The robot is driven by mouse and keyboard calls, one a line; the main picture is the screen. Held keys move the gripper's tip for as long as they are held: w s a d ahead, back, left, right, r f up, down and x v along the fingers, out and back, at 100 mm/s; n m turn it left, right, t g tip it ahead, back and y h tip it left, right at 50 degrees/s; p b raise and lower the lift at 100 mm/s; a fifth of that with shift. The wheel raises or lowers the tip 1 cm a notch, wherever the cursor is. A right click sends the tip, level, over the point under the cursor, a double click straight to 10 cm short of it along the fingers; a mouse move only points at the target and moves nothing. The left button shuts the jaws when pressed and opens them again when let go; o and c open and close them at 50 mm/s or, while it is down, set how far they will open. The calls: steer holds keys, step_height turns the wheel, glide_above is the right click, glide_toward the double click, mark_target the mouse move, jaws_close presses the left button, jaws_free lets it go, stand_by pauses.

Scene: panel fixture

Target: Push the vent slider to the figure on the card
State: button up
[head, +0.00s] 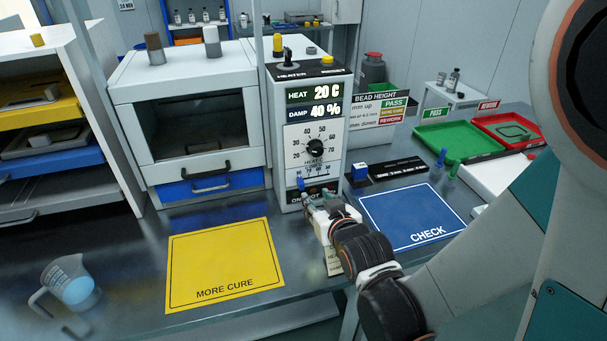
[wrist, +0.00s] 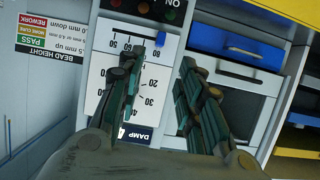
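The heater box (head: 306,125) stands on the bench, with HEAT 20 C and DAMP 40% on its display and a black dial (head: 316,146) below. A small blue slider knob (head: 300,184) sits low on its front. In the wrist view, which is upside down, a blue knob (wrist: 168,41) shows beside a printed scale at the top. My gripper (head: 326,207) is close to the lower front of the box. In the wrist view my gripper (wrist: 160,62) has its fingers apart and nothing between them. Contact with the knob cannot be told. A card (head: 333,263) below my gripper is mostly hidden, its figure unreadable.
A yellow MORE CURE mat (head: 224,263) lies left and a blue CHECK mat (head: 410,216) right. An oven (head: 190,115) stands left of the heater. A beaker (head: 70,283) stands at the front left. Green (head: 455,143) and red trays lie at right.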

mark_target(303, 186)
steer(key=b+x, duration=0.3)
steer(key=x, duration=1)
steer(key=shift+w+a+f, duration=0.1)
steer(key=shift+w+f, duration=0.15)
steer(key=shift+w, duration=0.1)
jaws_close()
